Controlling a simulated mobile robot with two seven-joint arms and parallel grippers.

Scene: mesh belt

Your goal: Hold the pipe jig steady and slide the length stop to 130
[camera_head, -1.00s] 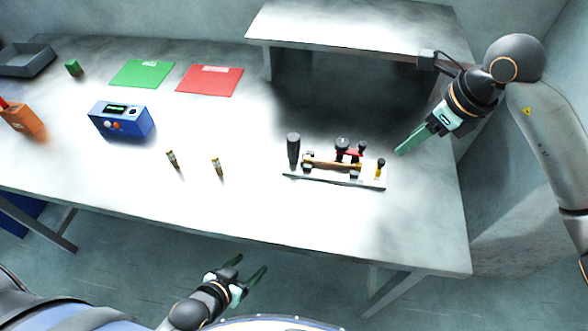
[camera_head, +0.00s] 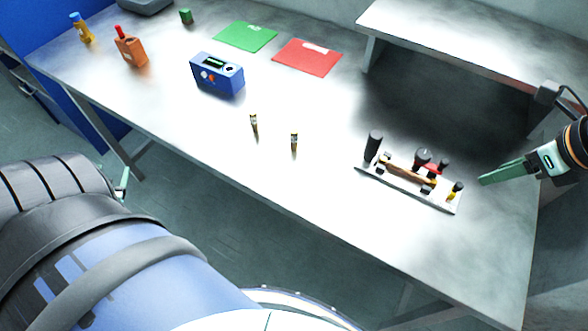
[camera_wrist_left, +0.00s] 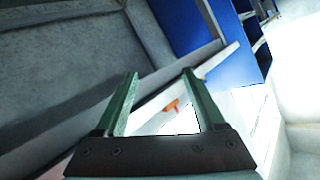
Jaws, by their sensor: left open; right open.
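The pipe jig (camera_head: 400,187) is a pale plate near the right front of the table, with a black upright post (camera_head: 372,146) at its left end. A brass-coloured pipe (camera_head: 404,173) lies along it among black knobs. A red part (camera_head: 434,167) sits behind, and a yellow, black-topped piece (camera_head: 455,190) stands at the right end. The scale cannot be read. My right gripper (camera_head: 482,180) is open, just right of the jig and apart from it. My left gripper (camera_wrist_left: 160,73) is open and empty; its tip (camera_head: 123,184) barely shows beyond my left arm, far from the jig.
Two small brass-coloured pieces (camera_head: 294,142) stand left of the jig. A blue device (camera_head: 217,76), green mat (camera_head: 245,37), red mat (camera_head: 307,57) and orange container (camera_head: 130,50) are farther back. A raised shelf (camera_head: 460,40) stands behind the jig. The table's front middle is clear.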

